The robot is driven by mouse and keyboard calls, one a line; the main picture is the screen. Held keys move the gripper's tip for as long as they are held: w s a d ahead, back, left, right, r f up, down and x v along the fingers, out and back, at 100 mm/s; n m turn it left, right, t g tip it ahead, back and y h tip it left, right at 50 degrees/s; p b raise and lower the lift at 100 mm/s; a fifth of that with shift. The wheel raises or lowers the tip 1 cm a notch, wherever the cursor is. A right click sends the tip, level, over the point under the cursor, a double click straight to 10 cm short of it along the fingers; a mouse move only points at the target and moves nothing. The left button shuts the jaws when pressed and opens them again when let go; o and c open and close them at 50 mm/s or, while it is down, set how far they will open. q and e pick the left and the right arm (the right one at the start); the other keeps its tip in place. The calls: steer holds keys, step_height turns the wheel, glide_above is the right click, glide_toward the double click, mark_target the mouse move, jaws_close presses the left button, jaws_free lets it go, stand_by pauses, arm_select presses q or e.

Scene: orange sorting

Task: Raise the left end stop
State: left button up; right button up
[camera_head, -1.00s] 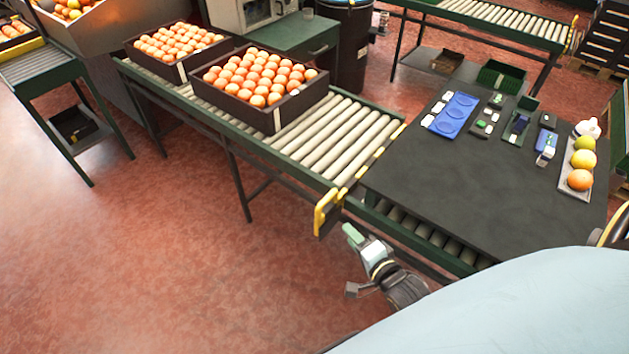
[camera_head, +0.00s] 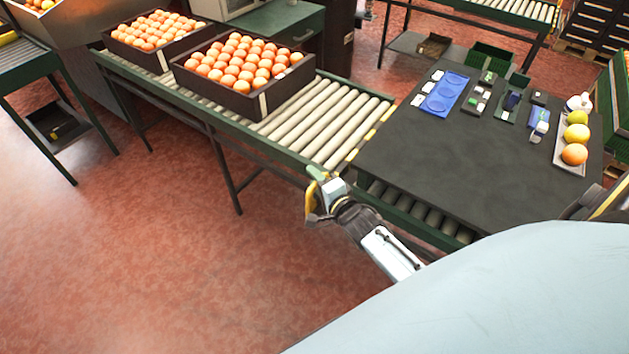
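The left end stop is a yellow-edged bar (camera_head: 371,136) across the near right end of the left roller conveyor (camera_head: 310,118). I cannot tell how high the bar stands.
Two dark crates of oranges (camera_head: 262,103) stand on the conveyor, with bare rollers between the nearer one and the stop. A dark table (camera_head: 450,160) to the right holds a blue tray (camera_head: 446,94), small devices and a rack of fruit (camera_head: 562,153). The red floor at left is clear.

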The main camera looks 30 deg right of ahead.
steer(key=shift+w, duration=0.45)
jaws_close()
